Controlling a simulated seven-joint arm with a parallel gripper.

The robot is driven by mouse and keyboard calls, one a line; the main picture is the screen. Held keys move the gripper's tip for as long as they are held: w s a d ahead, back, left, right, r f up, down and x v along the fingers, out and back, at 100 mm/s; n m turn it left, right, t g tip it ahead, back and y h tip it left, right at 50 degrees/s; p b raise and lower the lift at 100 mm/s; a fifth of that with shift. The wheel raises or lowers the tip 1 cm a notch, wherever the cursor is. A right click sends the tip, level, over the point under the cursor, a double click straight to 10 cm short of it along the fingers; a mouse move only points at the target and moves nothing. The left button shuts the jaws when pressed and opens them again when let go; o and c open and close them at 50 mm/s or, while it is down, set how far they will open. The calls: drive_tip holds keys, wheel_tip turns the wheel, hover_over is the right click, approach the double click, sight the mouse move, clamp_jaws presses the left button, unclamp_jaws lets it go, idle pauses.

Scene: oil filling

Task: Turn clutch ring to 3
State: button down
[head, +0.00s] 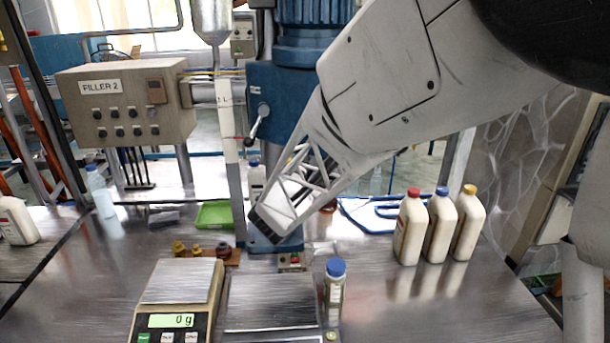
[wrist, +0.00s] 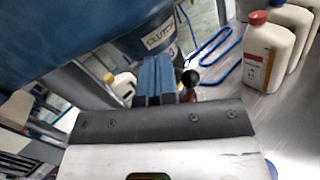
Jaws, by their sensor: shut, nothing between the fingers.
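In the wrist view the clutch ring (wrist: 140,49) is a dark grey round part with "CLUTCH" lettering and a "3" visible at its lower right. A dark round-ended knob (wrist: 190,77) shows just below it; I cannot tell whether it belongs to the ring. My gripper (wrist: 158,68) is shut and empty, its blue fingers together in front of the ring's lower edge. I cannot tell whether they touch it. In the head view my arm hides the clutch ring, and the fingertips are not clearly visible.
The blue filler machine (head: 262,90) stands behind my arm. A control box (head: 130,100) is at left. A scale (head: 185,282) reading 0 g and a blue-capped bottle (head: 334,295) stand in front. White bottles (head: 410,230) with red, blue and yellow caps stand at right.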

drive_tip(key=s+a+f+m+g+h, duration=0.1)
drive_tip(key=a+m+g+h, duration=0.3)
drive_tip(key=a+g, duration=0.8)
drive_tip(key=shift+s+a+f+m, duration=0.2)
drive_tip(key=shift+s+a+m, duration=0.15)
drive_tip(key=shift+a+m, duration=0.35)
drive_tip(key=shift+d, duration=0.2)
drive_tip(key=x, duration=1.4)
drive_tip(key=shift+r, duration=0.1)
drive_tip(key=shift+d, duration=0.1)
